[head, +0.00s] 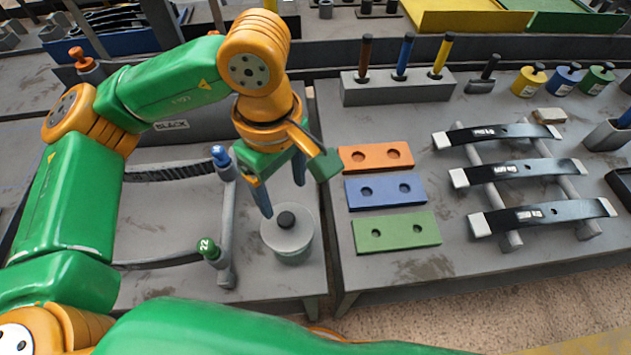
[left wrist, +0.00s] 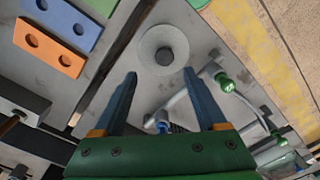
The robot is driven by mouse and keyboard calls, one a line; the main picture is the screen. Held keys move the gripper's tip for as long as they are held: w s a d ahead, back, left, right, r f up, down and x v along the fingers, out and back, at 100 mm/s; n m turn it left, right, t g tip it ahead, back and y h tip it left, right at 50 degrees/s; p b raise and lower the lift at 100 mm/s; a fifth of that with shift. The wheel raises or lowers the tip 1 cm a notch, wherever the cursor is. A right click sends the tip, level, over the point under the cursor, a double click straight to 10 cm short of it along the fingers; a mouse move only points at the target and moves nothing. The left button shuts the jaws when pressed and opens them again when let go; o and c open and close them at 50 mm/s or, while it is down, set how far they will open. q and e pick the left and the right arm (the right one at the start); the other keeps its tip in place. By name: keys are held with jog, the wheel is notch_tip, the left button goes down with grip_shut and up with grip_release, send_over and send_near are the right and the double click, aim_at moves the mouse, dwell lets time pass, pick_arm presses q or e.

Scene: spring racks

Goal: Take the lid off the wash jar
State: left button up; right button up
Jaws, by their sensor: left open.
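The wash jar (head: 293,256) stands upright on the left bench near its front right corner. Its round grey lid (head: 287,237) sits on top, with a dark knob (head: 286,220) in the middle. My left gripper (head: 282,198) is open and empty, pointing down above and slightly behind the jar. In the left wrist view the two fingers (left wrist: 160,73) are spread apart, and the lid (left wrist: 150,42) with its knob (left wrist: 165,56) lies just beyond their tips. I see no contact with the knob. My right gripper is in neither view.
A grey rack post with a blue cap (head: 220,154) and a green cap (head: 207,245) stands just left of the jar. Orange (head: 376,157), blue (head: 385,191) and green (head: 396,232) two-hole plates lie on the right bench. Black leaf springs (head: 520,172) rest on bars further right.

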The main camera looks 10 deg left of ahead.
aim_at(286, 218)
pick_arm(q)
jog(key=shift+s+a+f, duration=0.15)
jog(key=shift+a+f, duration=0.05)
jog(key=shift+f, duration=0.1)
jog(key=shift+s+a+f+p, duration=0.1)
jog(key=shift+s+f+p, duration=0.25)
jog(key=shift+f+p, duration=0.3)
jog(key=shift+s+a+f+p, duration=0.1)
jog(key=shift+s+f+p, duration=0.2)
jog(key=shift+f+p, duration=0.25)
jog(key=f, duration=0.3)
jog(key=shift+w+d+f+p, duration=0.25)
jog(key=shift+d+f+p, duration=0.05)
jog(key=shift+p, duration=0.05)
jog(key=shift+w+f, duration=0.1)
jog(key=shift+w, duration=0.1)
jog(key=shift+s, duration=0.15)
grip_shut()
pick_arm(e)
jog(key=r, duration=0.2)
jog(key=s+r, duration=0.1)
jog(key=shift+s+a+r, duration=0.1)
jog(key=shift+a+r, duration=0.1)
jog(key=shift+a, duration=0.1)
